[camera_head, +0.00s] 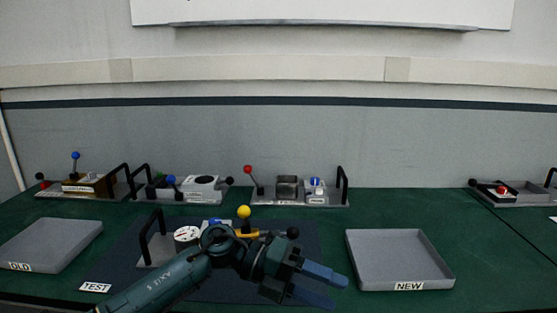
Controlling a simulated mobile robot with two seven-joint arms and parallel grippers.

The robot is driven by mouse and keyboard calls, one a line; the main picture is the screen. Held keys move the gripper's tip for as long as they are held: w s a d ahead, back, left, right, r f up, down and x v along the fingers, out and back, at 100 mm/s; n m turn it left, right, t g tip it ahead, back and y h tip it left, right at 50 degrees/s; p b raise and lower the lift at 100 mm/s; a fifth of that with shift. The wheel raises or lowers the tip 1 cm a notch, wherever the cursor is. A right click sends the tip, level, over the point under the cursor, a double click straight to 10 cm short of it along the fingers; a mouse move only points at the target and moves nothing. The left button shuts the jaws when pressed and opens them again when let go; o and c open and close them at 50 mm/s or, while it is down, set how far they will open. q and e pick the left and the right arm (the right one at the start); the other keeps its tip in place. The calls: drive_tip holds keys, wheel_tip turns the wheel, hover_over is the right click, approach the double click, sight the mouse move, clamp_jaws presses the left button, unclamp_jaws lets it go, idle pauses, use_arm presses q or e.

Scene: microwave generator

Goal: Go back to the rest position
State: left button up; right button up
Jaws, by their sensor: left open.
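My left arm comes in from the lower left, and my left gripper (325,286) hangs over the front right part of the dark mat (112,270). Its two blue fingers point right and are apart, with nothing between them. Behind and partly under the arm stands a grey module (152,262) with a black handle, a round white dial (186,235) and a yellow ball knob (244,212). The arm hides much of this module; I cannot tell whether the arm touches it. My right gripper does not show.
A grey tray marked NEW (400,238) stands just right of the gripper. A grey tray marked OLD (45,243) is at the left. Several modules with handles and ball knobs line the back, such as the red-knobbed one (300,199). Green table (420,207) is clear beyond the NEW tray.

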use_arm(q)
drive_tip(key=a+f+n+t+y+p, duration=0.1)
drive_tip(key=a+f+n+t, duration=0.35)
drive_tip(key=n+t, duration=0.85)
drive_tip(key=a+f+n+t+y+p, duration=0.2)
drive_tip(key=a+f+n+t, duration=0.3)
drive_tip(key=n+t, duration=0.75)
drive_tip(key=s+a+f+n+g+y, duration=0.8)
drive_tip(key=s+a+f+n+g, duration=0.2)
drive_tip(key=s+a+f+n, duration=0.2)
drive_tip(key=s+f+p, duration=0.1)
drive_tip(key=s+f, duration=0.1)
drive_tip(key=s, duration=0.1)
drive_tip(key=shift+f+n, duration=0.35)
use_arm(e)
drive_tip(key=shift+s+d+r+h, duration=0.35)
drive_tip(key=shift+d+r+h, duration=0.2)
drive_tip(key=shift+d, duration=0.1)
use_arm(q)
drive_tip(key=shift+s, duration=0.1)
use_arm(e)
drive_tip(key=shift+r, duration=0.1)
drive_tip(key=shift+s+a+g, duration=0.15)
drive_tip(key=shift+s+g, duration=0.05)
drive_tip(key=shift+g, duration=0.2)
